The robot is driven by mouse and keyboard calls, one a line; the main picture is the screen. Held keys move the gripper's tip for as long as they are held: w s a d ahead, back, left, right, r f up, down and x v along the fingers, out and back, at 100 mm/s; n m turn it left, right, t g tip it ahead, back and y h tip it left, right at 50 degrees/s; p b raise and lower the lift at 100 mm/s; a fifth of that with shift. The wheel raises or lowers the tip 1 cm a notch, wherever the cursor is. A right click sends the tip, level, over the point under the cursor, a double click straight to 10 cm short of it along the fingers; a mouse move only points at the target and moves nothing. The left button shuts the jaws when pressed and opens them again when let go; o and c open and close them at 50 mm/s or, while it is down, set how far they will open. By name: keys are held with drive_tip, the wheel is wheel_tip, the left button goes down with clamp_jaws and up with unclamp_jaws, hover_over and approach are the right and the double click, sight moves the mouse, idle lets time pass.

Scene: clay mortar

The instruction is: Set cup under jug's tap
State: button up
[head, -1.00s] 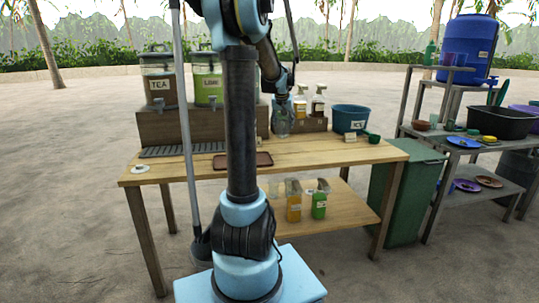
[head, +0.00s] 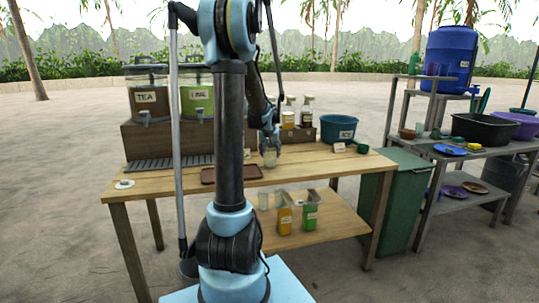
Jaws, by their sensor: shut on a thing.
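My gripper (head: 270,139) is shut on a clear cup (head: 270,158) and points down at the right half of the wooden table. The cup looks upright, close to the tabletop; I cannot tell whether it touches. Two clear-sided jugs stand on a brown riser at the back left: a brown one labelled TEA (head: 146,103) and a green one labelled LIME (head: 198,98). Each has a tap low on its front, above the slotted drip tray (head: 160,163). The gripper and cup are to the right of both jugs. My arm hides part of the table's middle.
A brown tray (head: 222,176) lies on the table (head: 315,164), partly behind my arm. Bottles (head: 306,114), a blue ICE tub (head: 338,128) and a small green cup (head: 365,148) stand to the right. A white disc (head: 124,184) lies at the left end.

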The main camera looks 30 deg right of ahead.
drive_tip(key=shift+f, duration=0.3)
drive_tip(key=o, duration=1.1)
drive_tip(key=shift+c, duration=0.2)
